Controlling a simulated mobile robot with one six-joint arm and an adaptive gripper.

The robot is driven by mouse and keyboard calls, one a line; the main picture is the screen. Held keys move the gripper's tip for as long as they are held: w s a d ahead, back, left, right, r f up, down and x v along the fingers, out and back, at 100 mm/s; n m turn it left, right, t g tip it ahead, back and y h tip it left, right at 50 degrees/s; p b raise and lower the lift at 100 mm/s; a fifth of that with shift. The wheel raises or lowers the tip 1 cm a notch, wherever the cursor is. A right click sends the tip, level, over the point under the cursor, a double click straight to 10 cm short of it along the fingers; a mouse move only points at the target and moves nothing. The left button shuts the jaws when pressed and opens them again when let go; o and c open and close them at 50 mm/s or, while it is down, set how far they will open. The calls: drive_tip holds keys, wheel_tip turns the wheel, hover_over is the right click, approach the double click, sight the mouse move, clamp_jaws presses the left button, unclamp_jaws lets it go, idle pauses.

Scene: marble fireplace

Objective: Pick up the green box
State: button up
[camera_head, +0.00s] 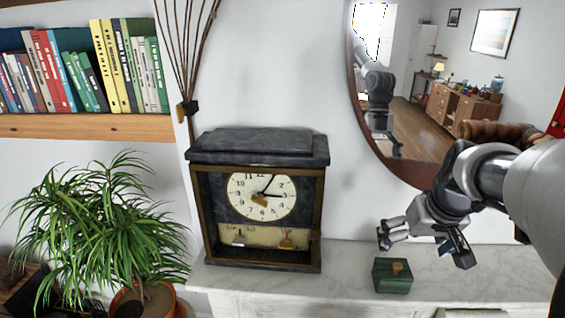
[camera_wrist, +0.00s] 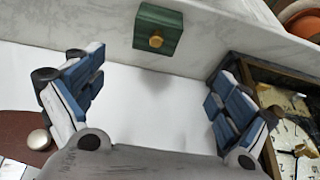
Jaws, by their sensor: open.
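The green box (camera_head: 392,276) is a small dark green box with a round yellowish knob. It sits on the marble mantel shelf (camera_head: 345,283), to the right of the clock. In the wrist view the green box (camera_wrist: 158,30) is at the top middle, beyond the fingertips and between their lines. My gripper (camera_head: 425,245) is open and empty, above and slightly right of the box, apart from it. In the wrist view my gripper's fingers (camera_wrist: 160,90) are spread wide at left and right, with blue and grey pads.
A dark mantel clock (camera_head: 262,140) stands left of the box; it shows close by my right-hand finger in the wrist view (camera_wrist: 265,72). A round wood-framed mirror (camera_head: 420,182) hangs behind my arm. A plant (camera_head: 105,225) and bookshelf (camera_head: 90,127) are far left.

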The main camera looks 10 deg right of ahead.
sight(396, 264)
drive_tip(key=x, duration=1.1)
drive_tip(key=shift+d+f, duration=0.2)
drive_tip(key=shift+f, duration=0.2)
drive_tip(key=x, duration=0.4)
drive_tip(key=shift+s+d+f, duration=0.15)
drive_tip(key=shift+s+f, duration=0.1)
drive_tip(key=shift+f, duration=0.2)
drive_tip(key=shift+w+d+f, duration=0.1)
drive_tip(key=shift+w+f, duration=0.15)
drive_tip(key=shift+f, duration=0.15)
drive_tip(key=shift+s+r, duration=0.1)
drive_tip(key=shift+c, duration=0.6)
drive_tip(key=c, duration=1.2)
